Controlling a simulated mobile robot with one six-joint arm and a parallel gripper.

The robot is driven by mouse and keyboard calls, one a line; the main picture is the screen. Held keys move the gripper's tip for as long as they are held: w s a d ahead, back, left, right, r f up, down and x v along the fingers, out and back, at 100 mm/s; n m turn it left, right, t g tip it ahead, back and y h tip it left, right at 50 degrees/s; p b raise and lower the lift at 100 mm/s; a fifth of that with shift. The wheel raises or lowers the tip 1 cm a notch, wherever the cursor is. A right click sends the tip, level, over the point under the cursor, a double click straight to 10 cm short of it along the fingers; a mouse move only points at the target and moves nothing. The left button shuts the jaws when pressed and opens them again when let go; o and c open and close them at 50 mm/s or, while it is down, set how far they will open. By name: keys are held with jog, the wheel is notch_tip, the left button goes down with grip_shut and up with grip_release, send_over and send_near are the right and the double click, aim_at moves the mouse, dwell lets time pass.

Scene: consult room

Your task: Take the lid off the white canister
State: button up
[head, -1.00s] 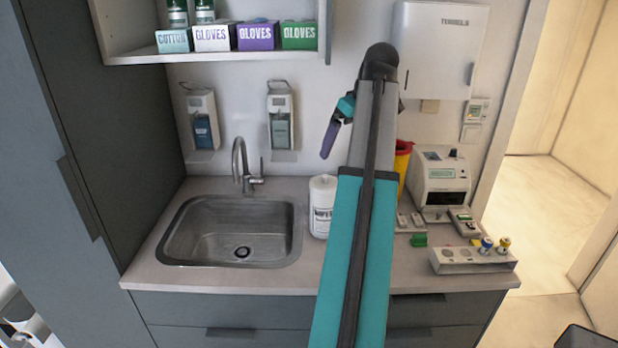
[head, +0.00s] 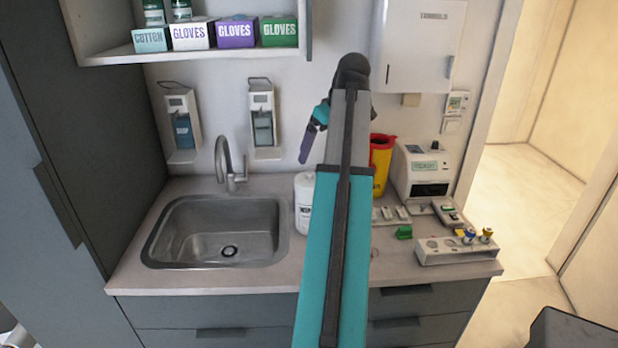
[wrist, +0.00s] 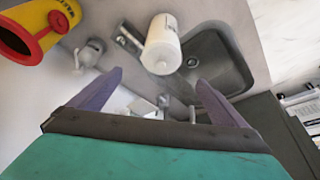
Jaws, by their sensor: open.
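The white canister (head: 303,208) stands upright on the counter just right of the sink. My arm hides its right side in the head view. In the wrist view the canister (wrist: 164,32) shows whole, with its pale lid (wrist: 161,58) on its top end towards my gripper. My gripper (wrist: 159,78) has its two purple fingers spread wide, with nothing between them. In the head view only one purple finger (head: 307,145) shows clearly, above the canister and apart from it.
The sink (head: 215,230) and tap (head: 228,165) lie left of the canister. Right of my arm stand a yellow bin with a red rim (head: 382,165), a white device (head: 420,175) and a tube rack (head: 458,248). A shelf with glove boxes (head: 236,33) hangs above.

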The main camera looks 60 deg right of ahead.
jog(key=p, duration=0.1)
send_over(311, 173)
jog(key=s, duration=0.2)
jog(key=shift+a+f, duration=0.15)
jog(key=shift+f, duration=2.15)
jog(key=shift+p+x, duration=1.05)
jog(key=shift+x, duration=0.35)
jog(key=shift+p+x, duration=0.3)
jog(key=shift+x, duration=0.9)
jog(key=shift+a, duration=0.1)
jog(key=c, duration=1.1)
